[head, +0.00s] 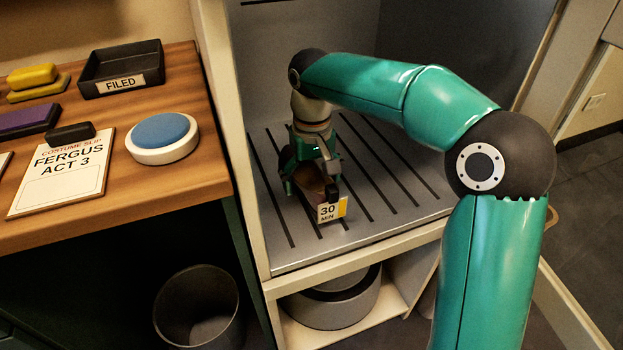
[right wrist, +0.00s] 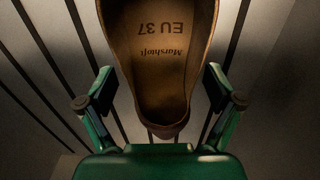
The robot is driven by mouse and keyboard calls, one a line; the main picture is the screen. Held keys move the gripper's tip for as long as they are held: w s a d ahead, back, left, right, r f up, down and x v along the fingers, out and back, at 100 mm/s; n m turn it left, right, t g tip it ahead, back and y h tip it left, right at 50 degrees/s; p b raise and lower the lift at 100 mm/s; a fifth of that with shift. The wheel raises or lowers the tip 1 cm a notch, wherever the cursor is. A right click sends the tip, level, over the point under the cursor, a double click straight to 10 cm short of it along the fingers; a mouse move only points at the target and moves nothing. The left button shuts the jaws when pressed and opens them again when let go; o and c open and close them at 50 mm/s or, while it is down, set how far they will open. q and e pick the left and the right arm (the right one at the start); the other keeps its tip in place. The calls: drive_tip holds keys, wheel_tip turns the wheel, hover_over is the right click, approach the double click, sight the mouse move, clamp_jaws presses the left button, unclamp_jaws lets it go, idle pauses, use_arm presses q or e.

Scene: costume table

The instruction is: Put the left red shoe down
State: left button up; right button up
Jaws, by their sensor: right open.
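The shoe (right wrist: 165,70) shows from above in the right wrist view, with a tan insole printed "EU 37". Its outer colour is hard to tell in the dim light. In the head view the shoe (head: 311,186) is mostly hidden under my right gripper, low over or on the slatted shelf (head: 385,190); contact is unclear. My right gripper (head: 315,165) points down into the cabinet. In the right wrist view its two fingers (right wrist: 160,92) are spread, one on each side of the shoe's heel end, with gaps visible. My left gripper is out of view.
A "30 MIN" card (head: 328,213) stands close in front of the shoe. Cabinet walls (head: 238,120) bound the shelf on the left and back. The wooden table (head: 190,190) at left holds a costume slip (head: 65,178), a blue button (head: 160,131) and a "FILED" tray (head: 122,70).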

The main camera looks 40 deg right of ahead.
sight(312, 185)
drive_tip(key=shift+r, duration=0.1)
wheel_tip(312, 185, up, 7)
drive_tip(key=p, duration=0.4)
drive_tip(key=shift+r, duration=0.2)
